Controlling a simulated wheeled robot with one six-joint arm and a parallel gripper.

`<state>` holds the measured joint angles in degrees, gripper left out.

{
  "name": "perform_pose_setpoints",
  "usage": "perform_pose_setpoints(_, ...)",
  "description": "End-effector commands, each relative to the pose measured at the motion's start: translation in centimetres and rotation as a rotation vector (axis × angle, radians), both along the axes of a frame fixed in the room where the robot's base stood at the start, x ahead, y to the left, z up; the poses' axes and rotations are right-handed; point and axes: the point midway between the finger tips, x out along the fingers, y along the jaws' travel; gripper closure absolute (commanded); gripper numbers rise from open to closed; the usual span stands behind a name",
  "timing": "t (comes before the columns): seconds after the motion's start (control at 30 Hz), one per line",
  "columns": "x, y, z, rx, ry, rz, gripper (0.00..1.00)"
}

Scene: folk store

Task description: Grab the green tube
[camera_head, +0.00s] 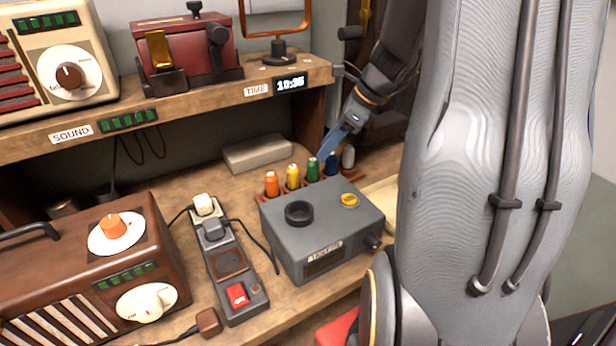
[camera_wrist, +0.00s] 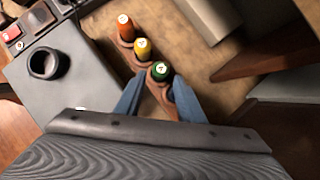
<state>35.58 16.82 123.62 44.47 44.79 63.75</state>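The green tube (camera_head: 313,170) stands upright in a brown rack, third from the left in a row of coloured tubes. In the wrist view the green tube (camera_wrist: 161,72) shows near the fingertips, in line with the gap between them. My gripper (camera_head: 326,150) comes down from the upper right, its blue fingers close to the green tube's top. In the wrist view my gripper (camera_wrist: 158,86) is open, one finger on each side of the gap. Whether the fingers touch the tube I cannot tell.
The orange tube (camera_head: 272,184) and yellow tube (camera_head: 293,177) stand left of the green one. A blue tube (camera_head: 331,164) and a whitish tube (camera_head: 348,157) stand to its right. A grey box (camera_head: 310,246) is in front of the rack. A shelf edge (camera_head: 200,97) runs above.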

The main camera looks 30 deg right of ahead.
Motion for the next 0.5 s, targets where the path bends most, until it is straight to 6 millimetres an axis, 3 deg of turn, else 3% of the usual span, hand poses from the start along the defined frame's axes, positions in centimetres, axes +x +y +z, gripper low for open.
perform_pose_setpoints(0.5,1.4,1.5,-4.5,0.002,0.004,-0.002,0.65)
